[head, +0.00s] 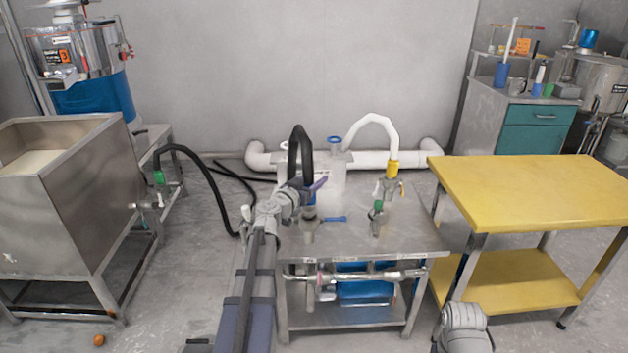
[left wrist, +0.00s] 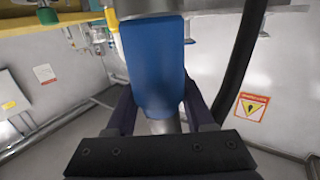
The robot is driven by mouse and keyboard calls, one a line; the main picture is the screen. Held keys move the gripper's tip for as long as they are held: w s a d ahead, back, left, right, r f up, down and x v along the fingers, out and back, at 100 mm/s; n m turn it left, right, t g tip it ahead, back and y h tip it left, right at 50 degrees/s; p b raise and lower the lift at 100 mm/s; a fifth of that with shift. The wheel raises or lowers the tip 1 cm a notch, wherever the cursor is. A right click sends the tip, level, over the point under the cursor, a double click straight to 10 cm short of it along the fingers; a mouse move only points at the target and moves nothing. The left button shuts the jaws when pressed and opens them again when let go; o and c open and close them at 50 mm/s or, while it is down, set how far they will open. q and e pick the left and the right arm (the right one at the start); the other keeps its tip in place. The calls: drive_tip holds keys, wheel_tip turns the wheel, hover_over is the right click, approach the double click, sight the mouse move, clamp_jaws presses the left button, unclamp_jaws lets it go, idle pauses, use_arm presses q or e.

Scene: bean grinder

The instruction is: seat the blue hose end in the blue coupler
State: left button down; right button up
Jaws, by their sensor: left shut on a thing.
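The blue hose end (head: 308,198) is on the black hose (head: 301,150), which arches up behind my left gripper. My left gripper (head: 314,186) is shut on the blue hose end. In the left wrist view the blue hose end (left wrist: 155,65) fills the space between the dark fingers, with a grey metal part (left wrist: 165,126) showing just below it. The blue coupler (head: 309,224), grey with a blue lever (head: 335,219), stands on the metal table directly under the hose end. I cannot tell whether the two touch. My right gripper's fingers are not seen.
On the metal table (head: 415,240) a white hose with a yellow end (head: 392,168) stands on another coupler, and a green-topped fitting (head: 378,210) is close by. A yellow table (head: 530,190) is at right. A steel hopper (head: 60,205) is at left.

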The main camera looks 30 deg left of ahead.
sight(308, 211)
use_arm(q)
drive_tip(key=shift+f+b, duration=2.25)
drive_tip(key=shift+c, duration=1)
unclamp_jaws()
drive_tip(key=s, duration=0.7)
drive_tip(key=shift+s+a+r, duration=0.15)
drive_tip(key=shift+s+r, duration=0.1)
drive_tip(key=shift+s, duration=0.15)
